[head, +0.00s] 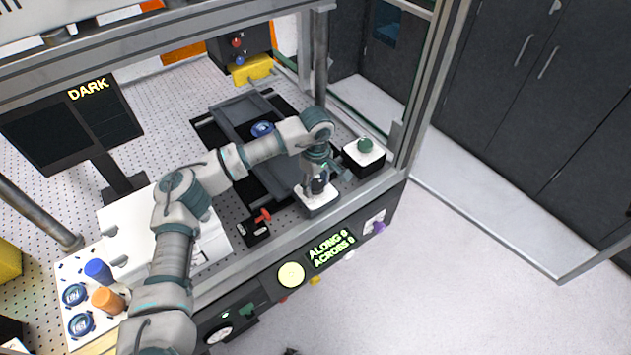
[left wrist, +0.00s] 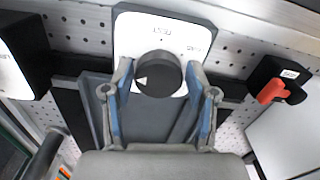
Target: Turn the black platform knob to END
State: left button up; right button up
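The black platform knob (left wrist: 158,75) sits on a white-topped block in the left wrist view. Its white pointer mark is at the knob's left side in that view. Printed labels on the white plate (left wrist: 135,30) appear upside down and are hard to read. My left gripper (left wrist: 160,80) is open, with one finger on each side of the knob; small gaps show between fingers and knob. In the head view my left gripper (head: 318,182) points down over the white-topped block (head: 318,201) and mostly hides the knob. My right gripper is not in view.
A green button box (head: 364,152) stands right of the gripper, and a small black box with a red lever (head: 263,215) stands to its left. A grey stage with a blue disc (head: 262,129) lies behind. A front panel display (head: 330,250) reads ALONG 0, ACROSS 0. A monitor (head: 72,125) shows DARK.

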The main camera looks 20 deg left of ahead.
aim_at(317, 183)
pick_arm(q)
jog(key=shift+o, duration=0.5)
jog(key=shift+w+r, duration=0.1)
jog(key=shift+w, duration=0.05)
jog(key=shift+r, duration=0.35)
notch_tip(317, 183, up, 11)
jog(key=shift+r, duration=0.15)
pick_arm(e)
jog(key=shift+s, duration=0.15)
